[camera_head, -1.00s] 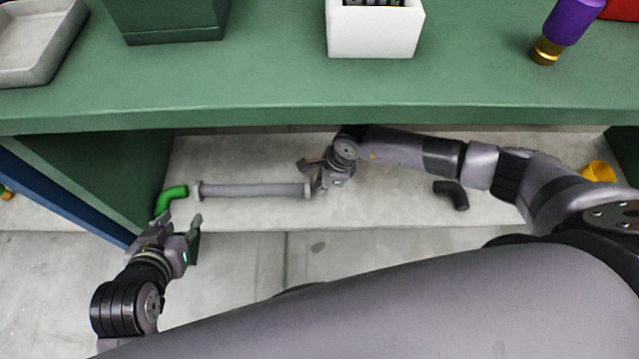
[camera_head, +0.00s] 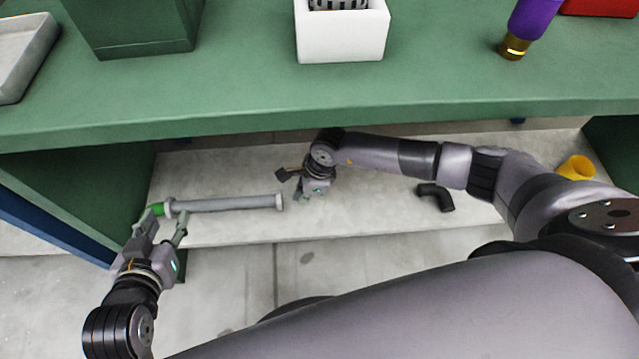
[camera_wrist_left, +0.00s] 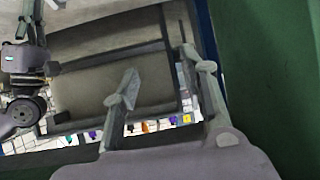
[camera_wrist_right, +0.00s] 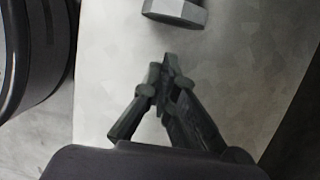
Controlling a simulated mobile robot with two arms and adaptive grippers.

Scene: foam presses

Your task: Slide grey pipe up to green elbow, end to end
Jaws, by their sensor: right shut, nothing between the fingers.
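The grey pipe (camera_head: 225,204) lies on the pale lower shelf with a flange at each end. Its left flange is right up against the green elbow (camera_head: 157,209) in the head view; I cannot tell if a thin gap is left. My left gripper (camera_head: 164,228) is open in front of the elbow and hides part of it. Its spread fingers also show in the left wrist view (camera_wrist_left: 160,78), with nothing between them. My right gripper (camera_head: 290,184) is shut and empty, just off the pipe's right end. In the right wrist view the pipe's end flange (camera_wrist_right: 178,10) lies beyond the closed fingertips.
The green worktop (camera_head: 250,95) overhangs the shelf (camera_head: 350,205). A black elbow (camera_head: 437,197) and a yellow piece (camera_head: 576,168) lie farther right on the shelf. A green side panel (camera_head: 75,190) stands left of the elbow. The shelf between right gripper and black elbow is clear.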

